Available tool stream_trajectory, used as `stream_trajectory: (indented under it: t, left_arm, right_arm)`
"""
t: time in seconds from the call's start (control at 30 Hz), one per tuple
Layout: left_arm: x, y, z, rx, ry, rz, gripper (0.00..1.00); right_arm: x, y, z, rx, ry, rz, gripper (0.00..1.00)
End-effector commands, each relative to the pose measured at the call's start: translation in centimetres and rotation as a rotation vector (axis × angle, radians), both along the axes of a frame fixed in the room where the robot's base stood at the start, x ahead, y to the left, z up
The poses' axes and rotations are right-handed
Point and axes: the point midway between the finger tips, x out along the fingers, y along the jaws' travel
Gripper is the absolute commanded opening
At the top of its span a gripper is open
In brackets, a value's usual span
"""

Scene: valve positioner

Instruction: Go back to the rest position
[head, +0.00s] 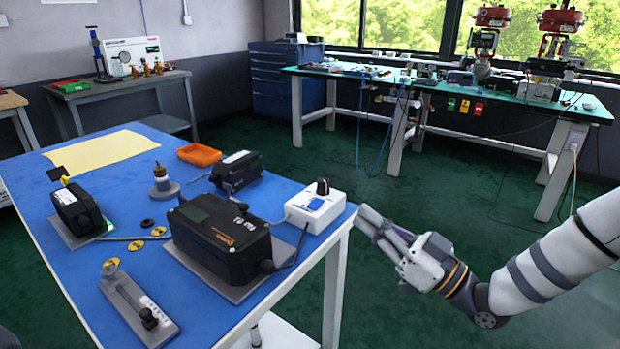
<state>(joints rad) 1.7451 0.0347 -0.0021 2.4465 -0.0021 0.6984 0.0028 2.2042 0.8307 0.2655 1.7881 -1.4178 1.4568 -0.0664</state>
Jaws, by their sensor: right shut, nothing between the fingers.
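My right gripper (368,218) is shut and empty. It points left, beside the right edge of the blue table (170,259), close to a white box with a black knob (314,208). I cannot tell whether its fingertips touch the table edge. A large black valve positioner (222,238) stands on a grey plate near the table's right side. A smaller black unit (237,171) stands behind it, and another black device (78,208) stands at the left. My left gripper is not in view.
An orange tray (199,155), a yellow sheet (101,150), a grey weight-like piece (163,183), yellow discs and a grey fixture (138,303) lie on the table. Green-topped benches (440,88) stand along the back. The green floor (430,190) between is free.

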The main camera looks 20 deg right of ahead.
Motion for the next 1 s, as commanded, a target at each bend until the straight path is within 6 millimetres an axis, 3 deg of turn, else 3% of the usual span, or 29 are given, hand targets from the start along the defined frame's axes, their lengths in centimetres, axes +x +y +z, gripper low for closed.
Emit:
stream_trajectory:
  t: [0.07, 0.1, 0.17, 0.23, 0.33, 0.4, 0.47, 0.5, 0.6, 0.7, 0.83, 1.0]
  left_arm:
    - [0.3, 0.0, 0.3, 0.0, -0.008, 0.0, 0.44]
    - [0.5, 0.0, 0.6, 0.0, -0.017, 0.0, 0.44]
    - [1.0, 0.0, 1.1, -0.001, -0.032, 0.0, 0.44]
    - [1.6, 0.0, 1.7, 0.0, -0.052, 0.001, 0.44]
    - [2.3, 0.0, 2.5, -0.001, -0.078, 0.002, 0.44]
    - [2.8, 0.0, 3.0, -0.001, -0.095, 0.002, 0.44]
    - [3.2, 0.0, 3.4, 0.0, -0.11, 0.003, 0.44]
    - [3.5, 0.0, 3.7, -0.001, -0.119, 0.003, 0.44]
    - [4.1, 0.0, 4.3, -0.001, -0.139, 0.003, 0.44]
    - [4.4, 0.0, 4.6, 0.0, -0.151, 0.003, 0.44]
    - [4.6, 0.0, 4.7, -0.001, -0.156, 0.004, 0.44]
    - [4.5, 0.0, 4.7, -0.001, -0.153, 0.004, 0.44]
  right_arm:
    - [-0.2, 1.2, -1.7, -0.002, 0.087, 0.001, 0.0]
    - [-0.4, 2.3, -3.5, -0.005, 0.182, -0.004, 0.0]
    - [-1.8, 4.4, -7.7, -0.023, 0.38, -0.016, 0.0]
    - [-5.0, 6.5, -13.3, -0.069, 0.649, -0.037, 0.0]
    - [-12.1, 8.0, -20.3, -0.162, 1.011, -0.077, 0.0]
    - [-18.2, 8.0, -23.8, -0.243, 1.246, -0.112, 0.0]
    - [-23.8, 7.4, -25.9, -0.322, 1.435, -0.151, 0.0]
    - [-27.4, 6.6, -26.7, -0.377, 1.55, -0.18, 0.0]
    - [-35.5, 4.5, -27.1, -0.507, 1.789, -0.261, 0.0]
    - [-40.9, 2.5, -26.3, -0.605, 1.945, -0.334, 0.0]
    - [-44.0, 1.2, -25.5, -0.664, 2.033, -0.388, 0.0]
    - [-44.4, 1.1, -25.5, -0.67, 2.045, -0.395, 0.0]
